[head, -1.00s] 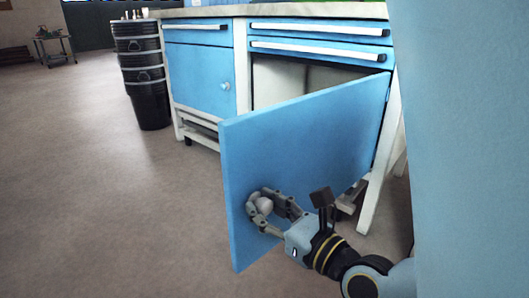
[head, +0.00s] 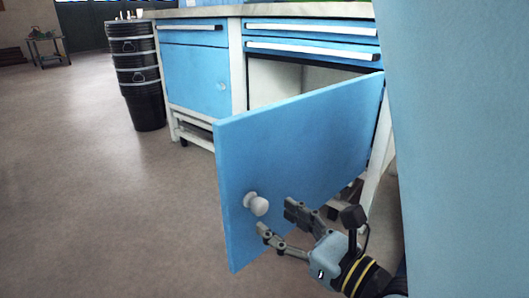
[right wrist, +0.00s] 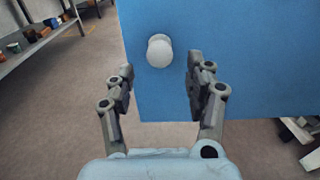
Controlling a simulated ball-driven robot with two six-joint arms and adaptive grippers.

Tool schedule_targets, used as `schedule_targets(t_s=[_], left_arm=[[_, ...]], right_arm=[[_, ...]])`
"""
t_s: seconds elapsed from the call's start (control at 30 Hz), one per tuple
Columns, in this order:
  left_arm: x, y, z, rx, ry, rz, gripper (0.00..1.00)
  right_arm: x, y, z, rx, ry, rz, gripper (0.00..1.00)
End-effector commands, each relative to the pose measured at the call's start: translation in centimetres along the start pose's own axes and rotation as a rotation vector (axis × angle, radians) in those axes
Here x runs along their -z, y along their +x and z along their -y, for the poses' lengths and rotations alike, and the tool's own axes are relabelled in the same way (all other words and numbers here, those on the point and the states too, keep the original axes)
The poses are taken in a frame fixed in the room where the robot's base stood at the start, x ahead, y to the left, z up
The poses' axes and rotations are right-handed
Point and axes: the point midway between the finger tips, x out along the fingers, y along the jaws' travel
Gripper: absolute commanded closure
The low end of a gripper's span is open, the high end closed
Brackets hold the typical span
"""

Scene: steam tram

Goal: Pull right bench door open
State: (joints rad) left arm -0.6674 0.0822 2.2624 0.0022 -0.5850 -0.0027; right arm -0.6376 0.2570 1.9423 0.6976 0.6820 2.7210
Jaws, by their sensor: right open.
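The blue right bench door (head: 300,160) stands swung well out from the workbench, hinged at its right side. Its round white knob (head: 257,205) is near the door's free edge. My right gripper (head: 277,217) is open and empty just right of and below the knob, apart from it. In the right wrist view the knob (right wrist: 159,50) shows beyond and between the open fingertips (right wrist: 160,72), in front of the blue door (right wrist: 240,75). My left gripper is not in view.
The bench's cupboard opening (head: 290,82) shows pale inside, under two blue drawers (head: 312,40). A closed blue left door (head: 195,75) is beside it. Black stacked bins (head: 138,75) stand left. A large pale blue surface (head: 455,150) fills the right side.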

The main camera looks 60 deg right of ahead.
Motion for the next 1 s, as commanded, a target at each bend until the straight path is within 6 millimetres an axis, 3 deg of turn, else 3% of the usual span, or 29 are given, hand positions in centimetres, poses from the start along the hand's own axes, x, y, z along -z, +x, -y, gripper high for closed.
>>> schedule_targets(t_s=[0.13, 0.33, 1.0], left_arm=[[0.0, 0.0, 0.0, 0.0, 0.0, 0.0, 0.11], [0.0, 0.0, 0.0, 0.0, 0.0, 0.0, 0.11], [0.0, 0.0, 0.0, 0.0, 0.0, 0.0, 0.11]], right_arm=[[0.0, -3.3, 0.0, 0.001, -0.001, -0.003, 0.46], [0.0, -5.9, 0.0, 0.0, 0.0, 0.0, 0.46], [0.0, -6.4, 0.0, -0.001, 0.0, 0.002, 0.46]])
